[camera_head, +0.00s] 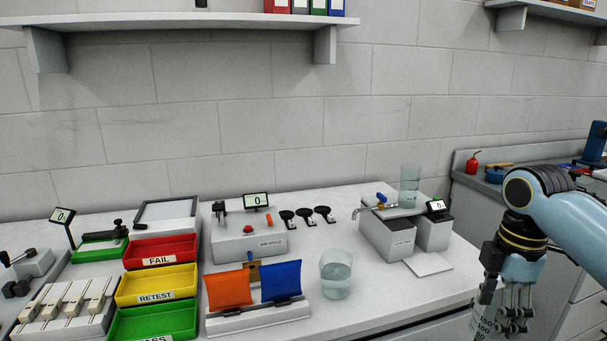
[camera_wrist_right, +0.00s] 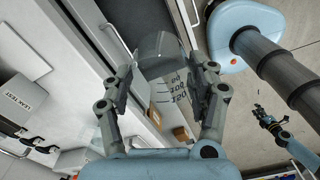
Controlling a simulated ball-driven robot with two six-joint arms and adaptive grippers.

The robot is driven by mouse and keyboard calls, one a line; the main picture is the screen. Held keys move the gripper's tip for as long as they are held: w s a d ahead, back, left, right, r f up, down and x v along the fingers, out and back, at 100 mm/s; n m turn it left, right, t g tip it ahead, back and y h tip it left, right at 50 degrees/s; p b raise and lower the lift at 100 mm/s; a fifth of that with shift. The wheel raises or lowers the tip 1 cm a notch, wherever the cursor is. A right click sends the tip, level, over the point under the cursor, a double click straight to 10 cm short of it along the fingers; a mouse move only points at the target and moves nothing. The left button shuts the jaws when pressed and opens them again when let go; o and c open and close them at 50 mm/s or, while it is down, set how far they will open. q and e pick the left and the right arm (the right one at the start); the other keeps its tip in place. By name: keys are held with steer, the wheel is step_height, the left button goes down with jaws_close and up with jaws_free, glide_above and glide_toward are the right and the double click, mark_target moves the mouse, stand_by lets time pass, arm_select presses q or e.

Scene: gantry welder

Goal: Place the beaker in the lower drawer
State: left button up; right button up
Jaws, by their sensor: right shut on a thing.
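My right gripper (camera_head: 504,300) is at the right, past the front edge of the white bench. It is shut on a clear beaker (camera_head: 482,325) with printed volume marks, partly hidden by the fingers and cut by the frame. In the right wrist view the beaker (camera_wrist_right: 162,72) sits between both fingers of the gripper (camera_wrist_right: 163,85). White drawer fronts (camera_head: 588,286) show at the far right under the grey counter; I cannot tell which is the lower drawer. A small gripper (camera_wrist_right: 268,120), apparently my left one, shows over the floor; its jaws are too small to read.
Another beaker with liquid (camera_head: 336,274) stands on the bench beside the orange and blue flaps. A tall glass vessel (camera_head: 410,186) stands on a grey unit. Small brown boxes (camera_wrist_right: 181,134) lie in a pale compartment below the held beaker. A red tray (camera_head: 160,251) is at left.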

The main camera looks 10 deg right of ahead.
step_height(320, 180, down, 12)
steer(key=b, duration=1)
steer(key=shift+s, duration=0.2)
steer(key=shift+r, duration=0.15)
steer(key=shift+a, duration=0.15)
